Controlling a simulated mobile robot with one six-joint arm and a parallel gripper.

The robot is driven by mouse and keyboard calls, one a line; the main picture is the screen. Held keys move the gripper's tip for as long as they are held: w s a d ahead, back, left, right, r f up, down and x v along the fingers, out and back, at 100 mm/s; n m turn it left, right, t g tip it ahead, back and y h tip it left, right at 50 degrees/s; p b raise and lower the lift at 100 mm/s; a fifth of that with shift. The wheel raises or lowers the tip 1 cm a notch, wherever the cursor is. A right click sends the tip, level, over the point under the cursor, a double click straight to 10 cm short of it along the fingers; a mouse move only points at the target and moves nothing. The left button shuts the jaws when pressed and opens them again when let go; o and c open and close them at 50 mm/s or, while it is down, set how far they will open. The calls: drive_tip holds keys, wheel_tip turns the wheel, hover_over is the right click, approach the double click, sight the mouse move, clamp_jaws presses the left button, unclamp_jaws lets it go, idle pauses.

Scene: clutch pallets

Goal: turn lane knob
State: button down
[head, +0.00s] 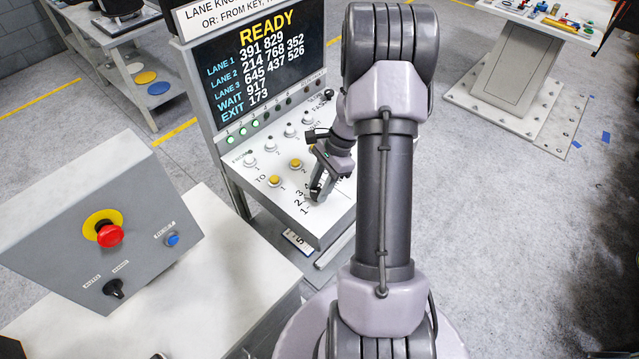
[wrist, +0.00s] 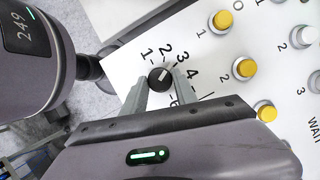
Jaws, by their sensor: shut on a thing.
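The lane knob (wrist: 159,78) is a small round black dial with a white pointer mark, set on a white panel with a printed dial of numbers. Its mark points up and to the right, roughly toward the 3; I cannot tell exactly. My gripper (wrist: 160,84) is shut on the knob, one grey finger on each side of it. In the head view my gripper (head: 318,190) reaches down onto the sloped console (head: 240,163) by the numbers 1, 2, 3, and it hides the knob there.
Yellow buttons (wrist: 245,68) and white buttons stand close by on the panel. A screen (head: 265,60) above reads READY with lane lists. A grey box with a red emergency button (head: 109,235) stands at left.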

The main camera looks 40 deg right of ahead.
drive_tip(key=n+g+p, duration=0.1)
drive_tip(key=n, duration=0.1)
drive_tip(key=n+g+p, duration=0.1)
drive_tip(key=n, duration=0.2)
drive_tip(key=shift+w+r+n, duration=0.15)
drive_tip(key=shift+w+n, duration=0.05)
drive_tip(key=shift+n, duration=0.1)
drive_tip(key=n+g+p, duration=0.1)
drive_tip(key=n, duration=0.2)
drive_tip(key=n+g+h+p, duration=0.1)
drive_tip(key=n, duration=0.2)
drive_tip(key=shift+w+a+n+h, duration=0.15)
drive_tip(key=shift+w+n+h, duration=0.05)
drive_tip(key=shift+n+h, duration=0.1)
drive_tip(key=c, duration=1)
unclamp_jaws()
drive_tip(key=p+v, duration=0.3)
drive_tip(key=v, duration=1.4)
drive_tip(key=shift+w, duration=0.35)
